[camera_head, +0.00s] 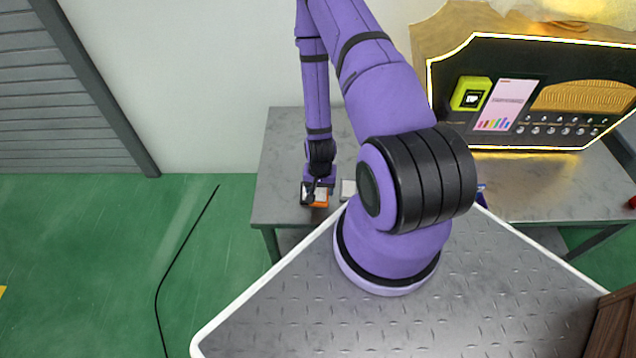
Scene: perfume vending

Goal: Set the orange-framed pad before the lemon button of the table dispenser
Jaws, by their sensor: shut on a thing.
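The orange-framed pad (320,201) is at the left front part of the grey table, with its orange edge and a pale face showing. My gripper (312,192) is shut on the pad from above; its fingers hide part of it. I cannot tell whether the pad touches the table top. The table dispenser (540,85) is a black panel with a glowing edge at the back right of the table. A row of small round buttons (550,130) runs along its lower right part. The buttons are too small to tell which is lemon.
A small pale grey block (348,188) is just right of the pad, partly behind my arm. The grey table (285,150) has free room at its left end and in front of the dispenser. A brown wooden object (612,330) is at the lower right.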

